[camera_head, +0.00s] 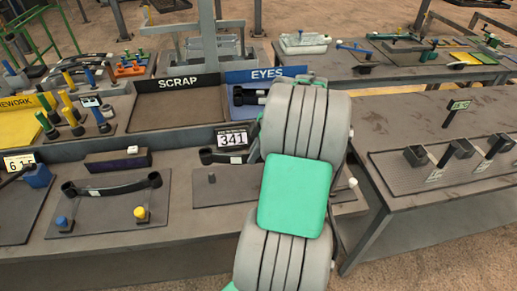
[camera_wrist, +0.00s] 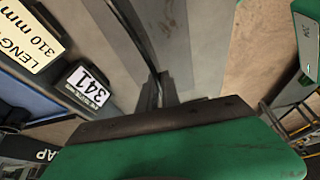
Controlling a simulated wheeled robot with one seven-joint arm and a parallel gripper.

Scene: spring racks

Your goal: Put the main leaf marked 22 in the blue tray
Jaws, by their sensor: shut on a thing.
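The tray with the blue EYES sign (camera_head: 266,74) is the blue tray (camera_head: 240,114) at the back centre. A dark curved piece with an eye end lies in it, and my arm hides its right part. My gripper (camera_wrist: 158,100) shows in the wrist view, with its fingers shut on a thin dark piece (camera_wrist: 152,92). No number can be read on that piece, so I cannot tell if it is the leaf marked 22. In the head view my arm hides the gripper. A dark leaf (camera_head: 222,156) shows beside the 341 card (camera_head: 232,138), partly behind my arm.
The SCRAP tray (camera_head: 180,105) adjoins the blue tray on the left. A dark leaf (camera_head: 112,184) lies on a plate with blue and yellow knobs at the front left. Upright pegs (camera_head: 70,115) stand at the left. Another bench (camera_head: 430,120) stands at the right.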

